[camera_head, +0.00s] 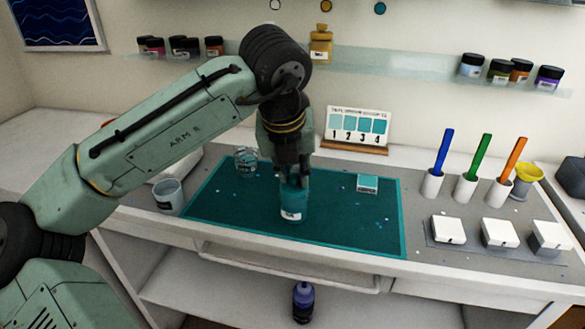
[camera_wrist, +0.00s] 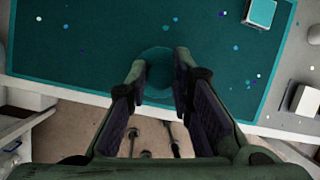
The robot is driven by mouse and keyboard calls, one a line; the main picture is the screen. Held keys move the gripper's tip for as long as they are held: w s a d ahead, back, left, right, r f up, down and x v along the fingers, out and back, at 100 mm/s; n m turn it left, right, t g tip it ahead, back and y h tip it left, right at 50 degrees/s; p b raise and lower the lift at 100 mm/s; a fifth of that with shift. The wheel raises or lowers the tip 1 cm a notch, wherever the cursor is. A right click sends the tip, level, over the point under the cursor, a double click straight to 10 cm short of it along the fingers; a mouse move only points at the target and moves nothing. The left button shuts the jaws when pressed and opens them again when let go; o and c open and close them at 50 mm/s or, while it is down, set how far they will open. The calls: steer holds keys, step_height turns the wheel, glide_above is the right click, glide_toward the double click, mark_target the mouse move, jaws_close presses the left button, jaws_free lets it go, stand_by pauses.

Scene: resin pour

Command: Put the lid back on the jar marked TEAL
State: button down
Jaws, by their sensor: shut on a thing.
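The teal jar (camera_head: 292,205), with a white label whose word is too small to read, stands upright on the mat's front part. My gripper (camera_head: 293,182) points down at the jar's top. In the wrist view, my gripper (camera_wrist: 160,80) has its fingers on both sides of a round teal piece (camera_wrist: 157,66), which looks like the lid. The fingers hide much of the jar's top, so I cannot tell whether this piece is seated on the rim or just above it. No other loose lid shows on the mat.
The teal mat (camera_head: 230,211) ends near the table's front edge. A glass (camera_head: 246,162) and a grey cup (camera_head: 168,196) stand left. A small teal-topped block (camera_head: 367,183) lies right.

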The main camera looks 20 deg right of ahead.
stand_by(0.4)
steer(key=c, duration=1.3)
jaws_free()
steer(key=shift+c, duration=0.2)
steer(key=shift+o, duration=0.3)
steer(key=o, duration=0.4)
steer(key=shift+r, duration=0.1)
steer(key=shift+r+p, duration=2.1)
steer(key=shift+r, duration=1.3)
